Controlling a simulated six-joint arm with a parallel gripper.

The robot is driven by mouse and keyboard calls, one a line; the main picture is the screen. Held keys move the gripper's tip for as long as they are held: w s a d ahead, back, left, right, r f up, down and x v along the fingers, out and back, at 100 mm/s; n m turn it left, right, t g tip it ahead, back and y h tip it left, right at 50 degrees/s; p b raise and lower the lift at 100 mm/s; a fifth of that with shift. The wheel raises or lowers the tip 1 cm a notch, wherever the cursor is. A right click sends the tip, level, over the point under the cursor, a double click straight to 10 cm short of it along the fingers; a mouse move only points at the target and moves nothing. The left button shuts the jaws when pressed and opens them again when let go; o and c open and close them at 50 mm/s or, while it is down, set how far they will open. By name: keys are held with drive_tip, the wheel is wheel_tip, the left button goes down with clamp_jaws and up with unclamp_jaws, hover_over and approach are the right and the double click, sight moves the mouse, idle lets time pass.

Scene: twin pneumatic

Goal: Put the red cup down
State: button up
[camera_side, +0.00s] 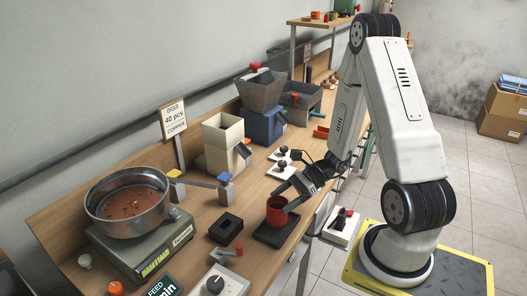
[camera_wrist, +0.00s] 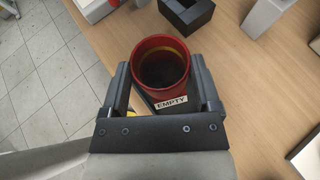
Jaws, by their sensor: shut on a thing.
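The red cup (camera_side: 276,211) stands upright at the front edge of the wooden bench in the side view, over a dark flat pad (camera_side: 272,235). I cannot tell for sure whether its base touches the pad. My gripper (camera_side: 294,196) reaches in from the right and is shut on the cup. In the wrist view the red cup (camera_wrist: 160,68) sits between the two dark fingers of my gripper (camera_wrist: 163,90). Its inside is dark, with a yellowish ring on the wall. A label reading "EMPTY" (camera_wrist: 171,104) shows just below the cup.
A steel pan (camera_side: 130,203) with copper-coloured bits sits on a scale (camera_side: 142,250) at the left. A black square holder (camera_side: 226,228) and a small grey block with a red lever (camera_side: 226,256) stand near the cup. Cream (camera_side: 224,143) and grey (camera_side: 262,92) hoppers stand behind.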

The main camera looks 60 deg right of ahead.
drive_tip(key=shift+f, duration=1.3)
drive_tip(key=shift+f, duration=0.1)
drive_tip(key=o, duration=1.3)
drive_tip(key=shift+s+d+r, duration=0.1)
drive_tip(key=shift+d+r, duration=0.05)
drive_tip(key=shift+r, duration=0.05)
drive_tip(key=v, duration=0.7)
